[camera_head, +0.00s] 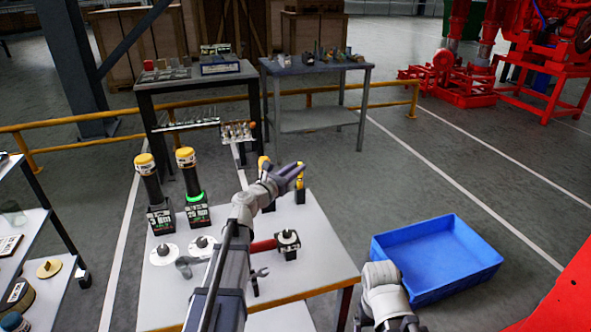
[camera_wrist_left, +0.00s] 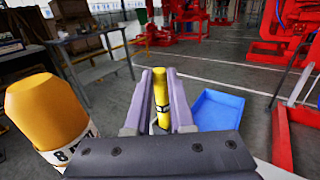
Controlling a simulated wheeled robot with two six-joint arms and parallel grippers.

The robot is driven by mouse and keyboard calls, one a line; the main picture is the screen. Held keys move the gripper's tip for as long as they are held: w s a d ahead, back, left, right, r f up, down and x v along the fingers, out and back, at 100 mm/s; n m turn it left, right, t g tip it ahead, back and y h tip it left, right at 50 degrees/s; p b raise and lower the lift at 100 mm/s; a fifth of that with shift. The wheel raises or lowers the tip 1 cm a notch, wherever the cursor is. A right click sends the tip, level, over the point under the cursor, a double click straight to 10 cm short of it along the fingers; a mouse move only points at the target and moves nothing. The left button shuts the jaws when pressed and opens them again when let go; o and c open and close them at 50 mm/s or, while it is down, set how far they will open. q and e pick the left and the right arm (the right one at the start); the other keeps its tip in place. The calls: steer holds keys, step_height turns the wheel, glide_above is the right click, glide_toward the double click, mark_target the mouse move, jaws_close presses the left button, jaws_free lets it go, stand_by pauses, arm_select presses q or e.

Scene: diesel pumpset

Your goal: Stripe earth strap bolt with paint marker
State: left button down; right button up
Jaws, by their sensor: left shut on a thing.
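My left gripper (camera_head: 288,175) reaches over the white table and is shut on a slim yellow stick with a dark and white band, which looks like the paint marker (camera_wrist_left: 161,90). In the left wrist view, the stick stands between the two purple-grey fingers (camera_wrist_left: 160,106). In the head view, part of the yellow stick (camera_head: 300,171) shows at the fingertips, above a small black holder (camera_head: 299,196). I cannot tell whether the stick still touches the holder. I cannot make out the earth strap bolt. My right gripper is not in view.
Yellow-capped black tools (camera_head: 151,190) stand on the white table (camera_head: 330,262); one large yellow cap (camera_wrist_left: 44,112) is close left of my left gripper. A red-handled tool (camera_head: 265,245) lies nearer. A blue bin (camera_head: 430,258) is at right. Red pump equipment (camera_head: 443,62) stands far back.

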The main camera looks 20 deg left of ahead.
arm_select(q)
steer(key=shift+f+b, duration=1)
stand_by(0.4)
steer(key=c, duration=0.7)
jaws_free()
steer(key=v, duration=0.8)
